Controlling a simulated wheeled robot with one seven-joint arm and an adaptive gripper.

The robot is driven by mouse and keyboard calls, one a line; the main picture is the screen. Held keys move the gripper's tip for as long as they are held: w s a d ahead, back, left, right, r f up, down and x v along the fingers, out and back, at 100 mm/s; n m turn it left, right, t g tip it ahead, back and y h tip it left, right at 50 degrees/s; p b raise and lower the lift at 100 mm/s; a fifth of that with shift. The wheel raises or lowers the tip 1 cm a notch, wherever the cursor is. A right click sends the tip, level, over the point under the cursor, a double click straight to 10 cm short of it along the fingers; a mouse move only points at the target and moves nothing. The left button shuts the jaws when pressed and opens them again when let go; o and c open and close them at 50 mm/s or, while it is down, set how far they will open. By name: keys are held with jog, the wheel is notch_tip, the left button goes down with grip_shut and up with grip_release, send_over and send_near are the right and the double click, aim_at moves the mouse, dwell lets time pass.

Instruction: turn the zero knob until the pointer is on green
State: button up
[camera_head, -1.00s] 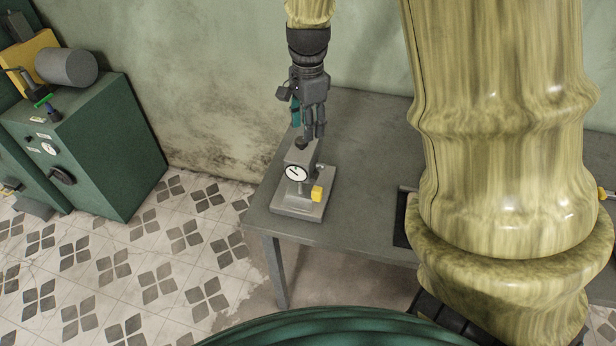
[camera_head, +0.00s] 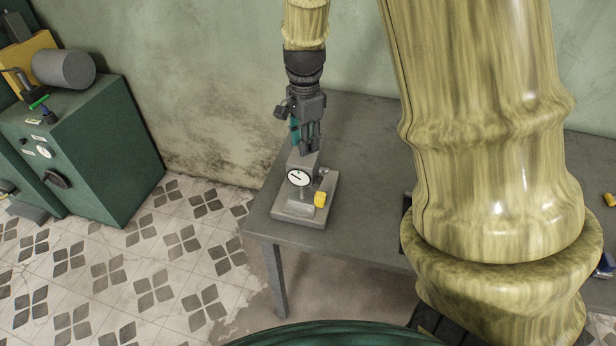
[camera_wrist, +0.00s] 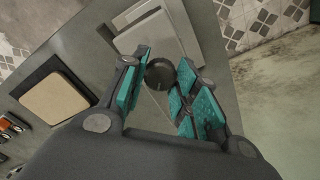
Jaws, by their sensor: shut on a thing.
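A grey gauge stand (camera_head: 290,210) stands on the table near its left end. Its white dial (camera_head: 299,177) faces me with a dark pointer slanting up to the left; no green mark can be made out at this size. The dark round zero knob (camera_wrist: 160,73) is on top of the stand, between the teal finger pads in the wrist view. My gripper (camera_head: 309,150) points down over the stand and is shut on the knob; its fingers hide the knob in the head view. A yellow knob (camera_head: 320,199) sits low on the stand's front right.
The grey table (camera_head: 365,215) has bare top around the stand. A dark tray with a tan pad (camera_wrist: 58,106) and several small items (camera_wrist: 12,128) show at left in the wrist view. A green cabinet (camera_head: 100,170) stands left, across open tiled floor.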

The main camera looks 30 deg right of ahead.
jog(key=shift+n+p, duration=0.3)
jog(key=shift+n, duration=0.1)
jog(key=shift+n+p, duration=0.55)
jog(key=shift+n, duration=0.55)
jog(key=shift+f+n+p, duration=0.15)
jog(key=shift+n+p, duration=0.4)
jog(key=shift+n, duration=0.45)
jog(key=shift+n+p, duration=0.3)
jog(key=shift+n, duration=0.2)
jog(key=shift+n+p, duration=0.5)
jog(key=shift+n, duration=0.6)
jog(key=shift+n+p, duration=0.35)
jog(key=shift+n, duration=0.25)
jog(key=shift+n+p, duration=0.5)
jog(key=shift+n, duration=0.8)
